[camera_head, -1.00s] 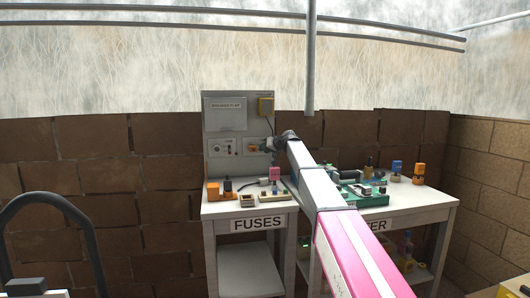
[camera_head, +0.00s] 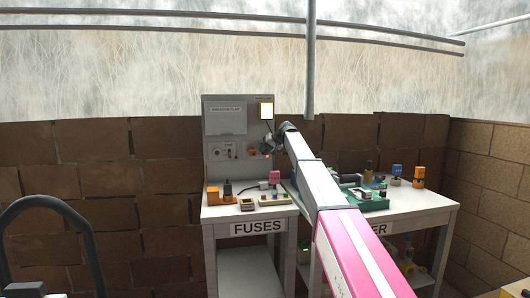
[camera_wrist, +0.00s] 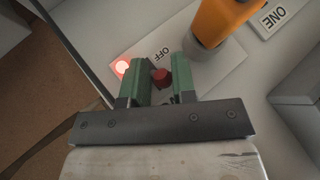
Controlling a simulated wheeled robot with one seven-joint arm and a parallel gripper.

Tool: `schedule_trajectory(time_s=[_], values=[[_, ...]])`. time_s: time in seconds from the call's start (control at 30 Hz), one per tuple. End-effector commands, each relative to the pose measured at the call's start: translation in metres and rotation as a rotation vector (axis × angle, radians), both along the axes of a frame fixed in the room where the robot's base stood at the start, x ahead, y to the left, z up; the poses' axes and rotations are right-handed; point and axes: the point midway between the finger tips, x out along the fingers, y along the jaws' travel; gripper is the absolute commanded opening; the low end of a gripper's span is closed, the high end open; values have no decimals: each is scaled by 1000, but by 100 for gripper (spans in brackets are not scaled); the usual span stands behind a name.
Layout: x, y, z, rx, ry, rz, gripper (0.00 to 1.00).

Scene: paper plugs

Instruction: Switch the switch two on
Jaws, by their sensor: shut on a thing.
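A grey switch panel (camera_head: 222,135) stands upright at the back of the fuses table. My gripper (camera_wrist: 163,68) is at its right side; in the head view my gripper (camera_head: 266,146) is small and partly hidden by my arm. In the wrist view its green fingers are shut on a small red switch knob (camera_wrist: 160,78), mostly hidden between them. The knob's white plate (camera_wrist: 205,75) reads OFF, and a red lamp (camera_wrist: 122,67) glows beside the left finger. No number for this knob shows. An orange switch handle (camera_wrist: 217,18) stands close by, near a label ONE (camera_wrist: 279,14).
Below, the fuses table (camera_head: 225,210) holds several small blocks, and the right table (camera_head: 420,205) holds green, blue and orange items. A brick wall (camera_head: 150,190) stands behind.

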Motion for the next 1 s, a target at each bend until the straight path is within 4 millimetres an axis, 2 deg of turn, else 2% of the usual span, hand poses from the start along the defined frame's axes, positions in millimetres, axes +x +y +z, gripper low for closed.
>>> schedule_trajectory(time_s=[0.03, 0.17, 0.2, 0.23, 0.27, 0.67, 1.0], values=[[-3, 6, 3, 10, 2, 10, 2], [-3, 6, 3, 10, 1, 11, 1], [-3, 6, 3, 10, 1, 11, 28], [-3, 6, 3, 10, 1, 11, 38], [-3, 6, 3, 10, 0, 10, 43], [-3, -1, 5, 7, -1, 4, 43], [-24, -39, 42, 8, -2, 5, 43]])
